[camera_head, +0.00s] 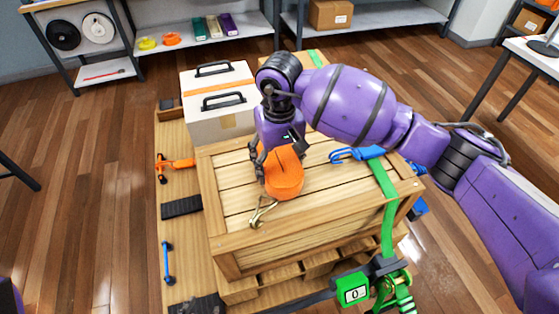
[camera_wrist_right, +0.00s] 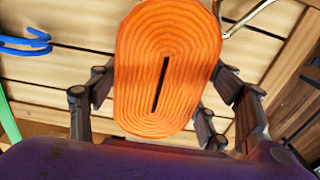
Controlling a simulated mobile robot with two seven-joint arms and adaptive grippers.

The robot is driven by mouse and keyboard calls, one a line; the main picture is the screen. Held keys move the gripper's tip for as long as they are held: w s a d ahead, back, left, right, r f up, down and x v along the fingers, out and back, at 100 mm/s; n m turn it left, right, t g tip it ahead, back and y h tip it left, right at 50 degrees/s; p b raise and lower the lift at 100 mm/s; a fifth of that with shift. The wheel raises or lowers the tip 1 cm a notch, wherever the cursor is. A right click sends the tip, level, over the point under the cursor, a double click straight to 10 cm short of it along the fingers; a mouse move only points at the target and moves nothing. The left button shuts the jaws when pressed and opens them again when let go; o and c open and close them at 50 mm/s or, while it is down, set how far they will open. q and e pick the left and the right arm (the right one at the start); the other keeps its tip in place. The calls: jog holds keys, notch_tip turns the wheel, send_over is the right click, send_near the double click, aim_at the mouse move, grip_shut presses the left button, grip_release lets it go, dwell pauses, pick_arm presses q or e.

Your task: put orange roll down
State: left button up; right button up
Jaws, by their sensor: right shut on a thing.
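The orange roll (camera_head: 284,176) is a wound strap with a metal hook (camera_head: 262,211) at its near side. My right gripper (camera_head: 272,168) is shut on the roll, over the slatted top of the wooden crate (camera_head: 240,200). In the right wrist view the roll (camera_wrist_right: 168,65) stands between the dark fingers of the gripper (camera_wrist_right: 165,105), its coiled face and centre slot showing. I cannot tell whether the roll touches the crate top. My left gripper is not in view.
A blue hook (camera_head: 355,154) lies on the crate top. A white case (camera_head: 215,100) stands behind left. The crate top's left front is clear.

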aim_at(279, 161)
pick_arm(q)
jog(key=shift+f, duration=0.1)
pick_arm(e)
jog(key=shift+f, duration=0.15)
jog(key=o, duration=1.6)
jog(key=shift+o, duration=0.2)
jog(key=shift+r, duration=0.35)
pick_arm(q)
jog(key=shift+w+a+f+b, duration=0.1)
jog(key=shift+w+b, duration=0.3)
jog(key=shift+b, duration=0.05)
pick_arm(e)
notch_tip(279, 161, up, 12)
jog(key=shift+f, duration=0.15)
